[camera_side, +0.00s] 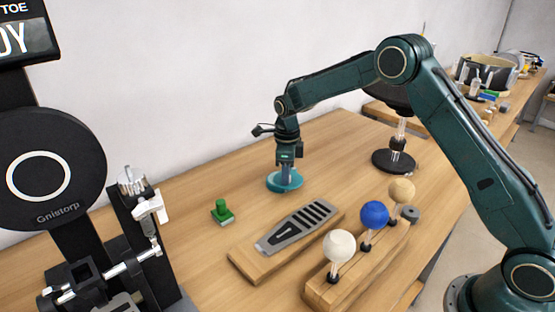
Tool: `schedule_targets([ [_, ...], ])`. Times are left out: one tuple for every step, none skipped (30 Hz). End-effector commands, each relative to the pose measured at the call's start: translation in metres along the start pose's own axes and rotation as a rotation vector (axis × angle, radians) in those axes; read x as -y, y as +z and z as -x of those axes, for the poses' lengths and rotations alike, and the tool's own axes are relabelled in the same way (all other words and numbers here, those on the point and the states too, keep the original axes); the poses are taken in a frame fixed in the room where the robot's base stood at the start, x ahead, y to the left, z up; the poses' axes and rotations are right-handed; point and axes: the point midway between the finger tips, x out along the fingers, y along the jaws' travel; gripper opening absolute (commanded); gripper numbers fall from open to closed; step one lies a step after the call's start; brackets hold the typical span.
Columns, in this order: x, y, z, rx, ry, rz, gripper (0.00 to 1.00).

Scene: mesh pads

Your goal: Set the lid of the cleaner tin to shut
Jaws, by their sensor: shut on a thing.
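The cleaner tin (284,182) appears as a low, round teal tin on the wooden table, near the middle of the view. My gripper (286,171) points straight down over it. Its fingers reach the top of the tin and are shut on its lid. The fingers hide the middle of the tin's top. At this size I cannot tell the lid's edge from the body, or how the lid sits on it.
A green knobbed piece (222,212) lies left of the tin. In front are a slotted grey plate on a wooden block (262,268) and a rack (318,292) with white, blue and tan balls. A black round-based stand (394,162) is at right, a black machine (45,165) at left.

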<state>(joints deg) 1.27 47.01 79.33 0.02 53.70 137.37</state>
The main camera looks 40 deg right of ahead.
Motion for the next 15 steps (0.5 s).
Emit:
schedule_targets([
  [0.001,0.005,0.001,0.002,-0.001,-0.041,0.0],
  [0.001,0.006,0.001,0.002,-0.001,-0.069,0.0],
  [0.002,0.009,0.001,0.002,-0.001,-0.106,0.0],
  [0.003,0.011,0.001,0.002,-0.001,-0.135,0.0],
  [0.004,0.013,0.001,0.002,-0.001,-0.163,0.0],
  [0.005,0.015,0.001,0.003,-0.001,-0.198,0.0],
  [0.006,0.017,0.001,0.002,-0.001,-0.225,0.0],
  [0.007,0.018,0.001,0.002,-0.001,-0.251,0.0],
  [0.008,0.02,0.001,0.002,-0.001,-0.283,0.0],
  [0.009,0.021,0.001,0.002,-0.001,-0.306,0.0],
  [0.01,0.023,0.001,0.003,-0.001,-0.328,0.0],
  [0.011,0.025,0.001,0.003,-0.001,-0.355,0.0],
  [0.011,0.025,0.001,0.002,-0.001,-0.375,0.0],
  [0.012,0.026,0.001,0.002,-0.001,-0.393,0.0],
  [0.013,0.028,0.001,0.003,-0.001,-0.415,0.0],
])
